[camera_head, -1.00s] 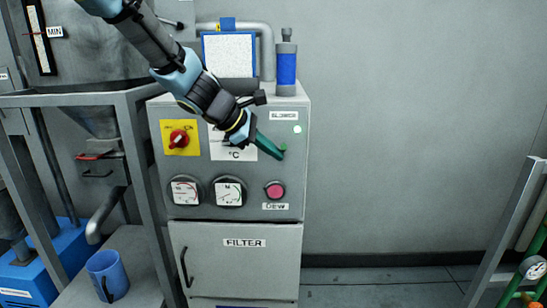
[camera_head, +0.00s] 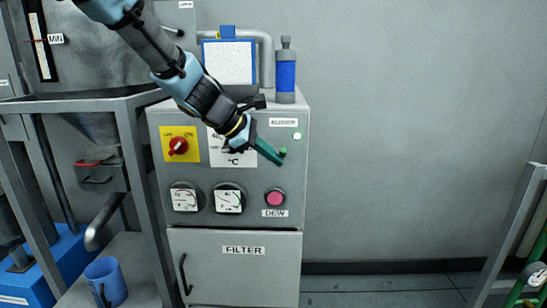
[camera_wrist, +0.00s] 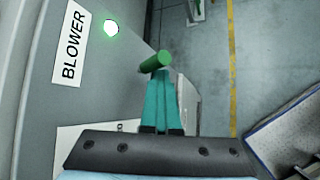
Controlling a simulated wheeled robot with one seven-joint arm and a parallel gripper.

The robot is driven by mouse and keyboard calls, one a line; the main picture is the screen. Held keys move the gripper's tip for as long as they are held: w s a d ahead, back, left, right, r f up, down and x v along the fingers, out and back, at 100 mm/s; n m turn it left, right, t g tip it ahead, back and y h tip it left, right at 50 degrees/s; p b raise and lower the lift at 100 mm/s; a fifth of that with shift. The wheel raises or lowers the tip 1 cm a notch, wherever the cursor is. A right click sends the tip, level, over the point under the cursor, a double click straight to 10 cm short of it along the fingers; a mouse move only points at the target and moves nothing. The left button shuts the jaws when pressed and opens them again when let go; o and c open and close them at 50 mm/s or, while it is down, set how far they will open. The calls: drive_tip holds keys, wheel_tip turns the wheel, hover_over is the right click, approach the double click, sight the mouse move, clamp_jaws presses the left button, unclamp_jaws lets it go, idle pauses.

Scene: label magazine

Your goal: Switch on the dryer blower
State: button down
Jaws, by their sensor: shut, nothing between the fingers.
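The dryer cabinet (camera_head: 258,216) stands in the middle of the head view. Its BLOWER label (camera_wrist: 73,45) is readable in the wrist view. Beside the label a round lamp (camera_wrist: 111,27) glows green; it also shows in the head view (camera_head: 297,136). Below the lamp a green cylindrical button (camera_wrist: 154,62) sticks out from the panel; it shows small in the head view (camera_head: 283,152). My gripper (camera_head: 279,161) has teal fingers, shut and empty. Its fingertips (camera_wrist: 158,76) are right at the button and overlap it in the wrist view. I cannot tell whether they touch.
A red rotary knob (camera_head: 178,146) on a yellow plate, two gauges and a pink DEW button (camera_head: 275,197) are on the same panel. A blue-banded cylinder (camera_head: 286,75) stands on top. A metal frame (camera_head: 137,190) is close on the left.

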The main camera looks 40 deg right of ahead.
drive_tip(key=shift+w+d+r, duration=0.1)
drive_tip(key=shift+d+r, duration=0.05)
drive_tip(key=shift+r, duration=0.25)
drive_tip(key=shift+w+d+r, duration=0.1)
drive_tip(key=shift+r, duration=0.3)
drive_tip(key=a+f+b+v, duration=0.1)
drive_tip(key=b+v, duration=0.1)
drive_tip(key=v, duration=0.8)
drive_tip(key=shift+s, duration=0.1)
drive_tip(key=w+a+f+m+t+y, duration=0.1)
drive_tip(key=w+a+f+m+y, duration=0.15)
drive_tip(key=a+f, duration=0.55)
drive_tip(key=w+a+f+m+t+y, duration=0.1)
drive_tip(key=w+a+f+t+y, duration=0.3)
drive_tip(key=a, duration=0.9)
drive_tip(key=s+a+f+m+y, duration=0.1)
drive_tip(key=s+a+f+m, duration=0.1)
drive_tip(key=a, duration=0.7)
drive_tip(key=s+a+f+m+g+y, duration=0.1)
drive_tip(key=s+a+f+m, duration=0.2)
drive_tip(key=a+f, duration=0.2)
drive_tip(key=a, duration=0.3)
drive_tip(key=shift+s+a+f+m+g, duration=0.3)
drive_tip(key=shift+s+a+f+m, duration=0.05)
